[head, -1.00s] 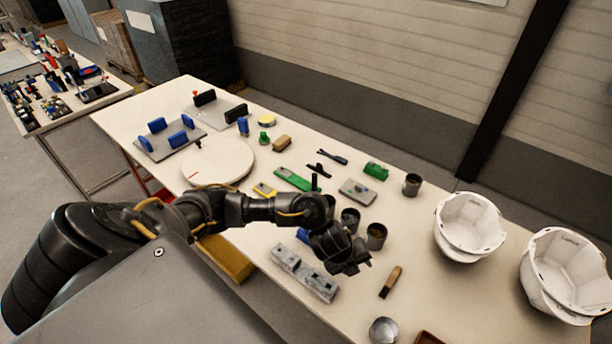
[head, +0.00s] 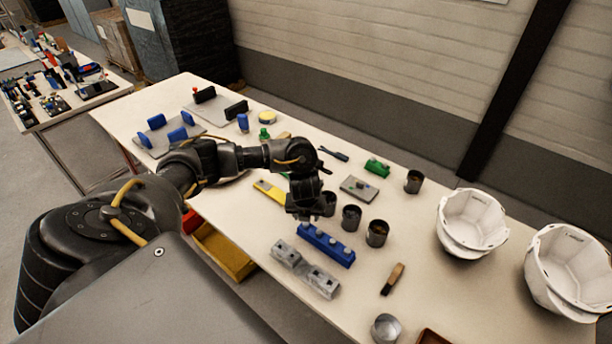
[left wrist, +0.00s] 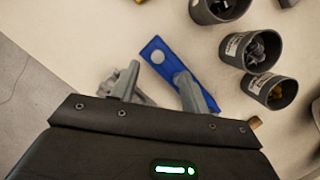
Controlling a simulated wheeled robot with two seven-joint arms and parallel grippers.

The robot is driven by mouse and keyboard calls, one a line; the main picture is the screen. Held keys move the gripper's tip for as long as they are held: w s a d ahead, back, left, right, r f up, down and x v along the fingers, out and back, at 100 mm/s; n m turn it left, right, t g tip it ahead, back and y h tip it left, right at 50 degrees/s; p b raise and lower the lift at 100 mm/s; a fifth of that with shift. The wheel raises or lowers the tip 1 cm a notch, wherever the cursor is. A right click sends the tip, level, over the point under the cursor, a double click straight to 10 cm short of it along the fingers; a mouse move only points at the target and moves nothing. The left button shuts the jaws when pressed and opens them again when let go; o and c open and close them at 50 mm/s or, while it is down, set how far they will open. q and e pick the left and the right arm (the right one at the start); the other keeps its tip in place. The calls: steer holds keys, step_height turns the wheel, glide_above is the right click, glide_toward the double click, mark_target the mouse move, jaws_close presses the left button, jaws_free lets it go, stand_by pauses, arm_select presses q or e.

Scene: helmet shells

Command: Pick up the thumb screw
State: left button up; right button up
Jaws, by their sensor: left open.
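I cannot single out the thumb screw in either view. Small cups with parts inside stand beside my left gripper: a front cup (head: 377,234), a middle cup (head: 351,217) and one partly hidden by the gripper (head: 329,204). In the left wrist view, a labelled cup (left wrist: 251,50) holds dark metallic pieces, and a nearer cup (left wrist: 273,91) holds yellowish pieces. My left gripper (head: 304,212) points down above the table, left of these cups. Its fingers (left wrist: 158,88) are apart with nothing seen held, over a blue block's end. My right gripper is out of view.
The blue block (head: 327,245) and grey blocks (head: 305,270) lie near the front edge. A yellow part (head: 268,190) lies left of the gripper. Two white helmet shells (head: 472,222) stand at the right. A wooden-handled tool (head: 393,279) and a round tin (head: 385,328) are at the front right.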

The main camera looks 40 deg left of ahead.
mark_target(306, 224)
arm_select(q)
steer(key=shift+x, duration=2.8)
steer(key=shift+s+a, duration=0.1)
jaws_close()
